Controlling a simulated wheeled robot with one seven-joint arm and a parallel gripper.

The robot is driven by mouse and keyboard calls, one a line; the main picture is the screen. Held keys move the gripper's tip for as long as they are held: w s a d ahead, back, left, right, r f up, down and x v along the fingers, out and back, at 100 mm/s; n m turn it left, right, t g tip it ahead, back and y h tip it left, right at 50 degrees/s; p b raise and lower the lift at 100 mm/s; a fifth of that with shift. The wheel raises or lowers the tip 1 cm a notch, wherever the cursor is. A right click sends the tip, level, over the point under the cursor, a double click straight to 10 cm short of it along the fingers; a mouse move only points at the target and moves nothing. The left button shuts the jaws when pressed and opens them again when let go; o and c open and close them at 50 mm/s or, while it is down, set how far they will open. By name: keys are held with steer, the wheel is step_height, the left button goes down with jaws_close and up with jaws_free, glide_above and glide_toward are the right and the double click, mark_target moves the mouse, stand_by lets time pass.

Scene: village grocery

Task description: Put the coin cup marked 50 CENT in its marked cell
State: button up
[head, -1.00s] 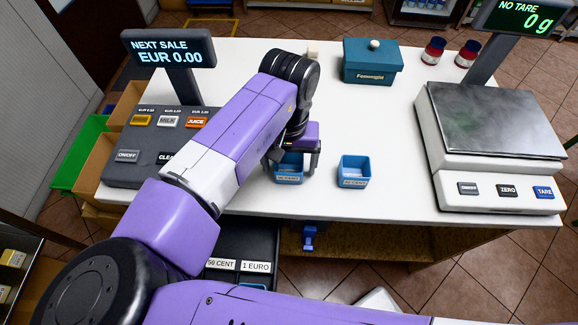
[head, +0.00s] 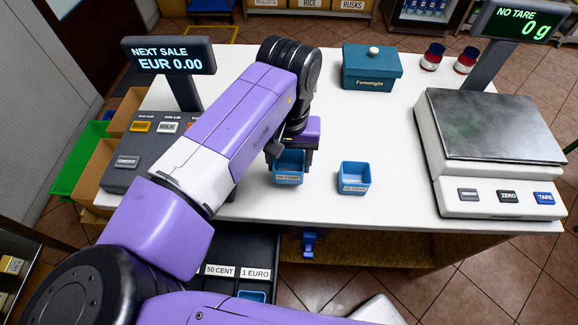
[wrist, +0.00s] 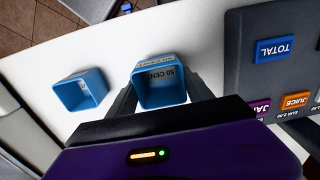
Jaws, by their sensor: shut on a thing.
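My gripper (head: 290,160) is shut on a small blue open-topped cup (head: 289,179), at the front part of the white counter. In the wrist view, the held cup (wrist: 160,93) reads 50 CENT on its inner wall; the fingers are on either side of it. I cannot tell whether its base is clear of the counter. A second blue cup (head: 354,179) stands to the right, its label too small to read. The open dark drawer below has a 50 CENT label (head: 219,271) beside a 1 EURO label (head: 254,274). My arm hides much of the drawer.
The till keypad and display (head: 168,56) stand at the left. A scale (head: 495,130) fills the right end. A teal box (head: 371,70) and two jars stand at the back. A blue cup (head: 252,296) shows in the drawer below the 1 EURO label. Mid-counter is clear.

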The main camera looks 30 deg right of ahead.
step_height(320, 180, up, 17)
steer(key=shift+b, duration=0.3)
